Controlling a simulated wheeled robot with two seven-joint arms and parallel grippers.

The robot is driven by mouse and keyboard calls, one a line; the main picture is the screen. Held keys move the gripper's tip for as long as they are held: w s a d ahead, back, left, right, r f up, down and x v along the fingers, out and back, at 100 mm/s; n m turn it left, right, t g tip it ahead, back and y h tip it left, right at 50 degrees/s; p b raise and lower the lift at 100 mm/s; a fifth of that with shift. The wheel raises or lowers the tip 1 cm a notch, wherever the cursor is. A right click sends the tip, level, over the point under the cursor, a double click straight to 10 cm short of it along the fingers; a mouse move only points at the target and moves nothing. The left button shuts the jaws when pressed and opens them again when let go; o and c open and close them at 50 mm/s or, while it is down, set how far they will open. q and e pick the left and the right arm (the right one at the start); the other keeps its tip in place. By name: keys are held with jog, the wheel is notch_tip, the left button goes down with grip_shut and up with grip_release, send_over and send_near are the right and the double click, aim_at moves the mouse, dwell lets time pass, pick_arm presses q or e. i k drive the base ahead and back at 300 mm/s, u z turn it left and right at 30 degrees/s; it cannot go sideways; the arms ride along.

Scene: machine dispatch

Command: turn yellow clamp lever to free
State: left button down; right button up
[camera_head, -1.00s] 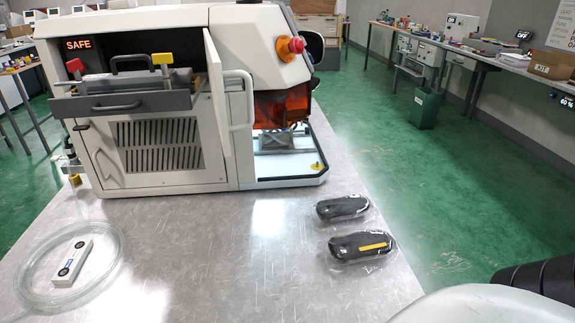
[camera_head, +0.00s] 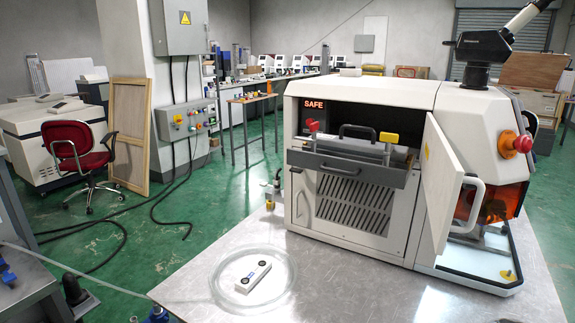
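The yellow clamp lever (camera_head: 388,138) stands at the right end of the fixture in the white machine (camera_head: 365,90). A red-topped lever (camera_head: 313,127) stands at the left end. Between them is a fixture plate with a dark handle (camera_head: 356,130), above a grey drawer front (camera_head: 345,168). The machine's white door (camera_head: 440,180) is swung open to the right of the yellow lever. A display (camera_head: 314,106) above the red lever reads SAFE. Neither of my grippers is in view.
A clear round dish (camera_head: 222,297) surrounds a white device (camera_head: 253,277) on the metal table (camera_head: 340,285), left of the machine. A red stop button (camera_head: 520,143) is on the machine's right. A red chair (camera_head: 75,150) and cables (camera_head: 115,235) are on the green floor at left.

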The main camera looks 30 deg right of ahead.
aim_at(389, 138)
jog(key=z, duration=2.7)
jog(key=k, duration=0.9)
jog(key=u, duration=1.65)
